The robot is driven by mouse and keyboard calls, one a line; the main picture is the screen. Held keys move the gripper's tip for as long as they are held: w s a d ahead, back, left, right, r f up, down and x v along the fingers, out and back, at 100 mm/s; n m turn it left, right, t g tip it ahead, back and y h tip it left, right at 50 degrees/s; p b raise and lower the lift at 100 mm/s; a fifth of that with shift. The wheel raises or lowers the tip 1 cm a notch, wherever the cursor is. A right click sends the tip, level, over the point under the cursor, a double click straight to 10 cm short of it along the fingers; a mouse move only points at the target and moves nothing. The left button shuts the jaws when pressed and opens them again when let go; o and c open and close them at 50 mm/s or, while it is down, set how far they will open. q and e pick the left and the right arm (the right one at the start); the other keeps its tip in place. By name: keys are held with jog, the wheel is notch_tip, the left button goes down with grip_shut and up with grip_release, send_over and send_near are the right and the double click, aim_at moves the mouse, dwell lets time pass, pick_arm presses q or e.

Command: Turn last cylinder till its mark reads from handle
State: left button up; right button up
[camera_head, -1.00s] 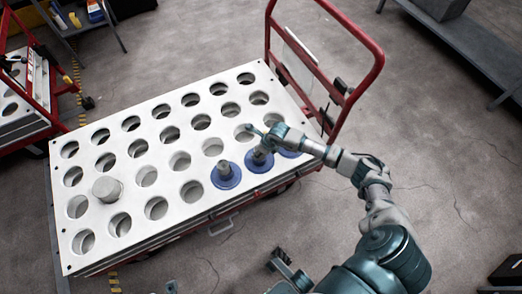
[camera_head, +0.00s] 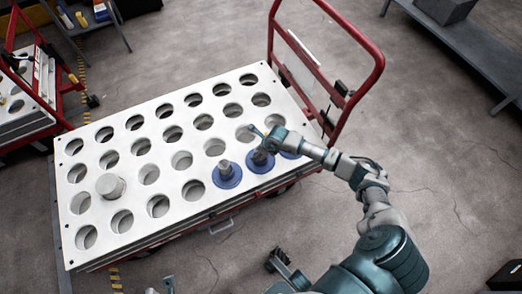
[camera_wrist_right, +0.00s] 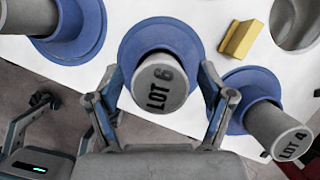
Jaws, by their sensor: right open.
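A row of grey cylinders with blue flanges sits along the near edge of the white holed panel (camera_head: 120,245). In the head view one cylinder (camera_head: 226,170) is clear, and the one nearest the red handle (camera_head: 378,60) is mostly hidden. In the right wrist view the middle cylinder (camera_wrist_right: 160,80) reads LOT 6, its text running upward. The cylinder on the right (camera_wrist_right: 278,130) reads LOT 4, slightly tilted. My right gripper (camera_wrist_right: 160,95) is open, with one finger on each side of LOT 6; contact is unclear.
A bare grey cylinder (camera_head: 110,186) stands in a hole at the panel's left. A yellow block (camera_wrist_right: 240,38) lies on the panel behind LOT 4. Another red cart (camera_head: 30,95) stands at left and a grey bench (camera_head: 470,40) at upper right. Many holes are empty.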

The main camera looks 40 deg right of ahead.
jog(key=v, duration=1.1)
jog(key=shift+s+r, duration=0.25)
jog(key=shift+r, duration=0.1)
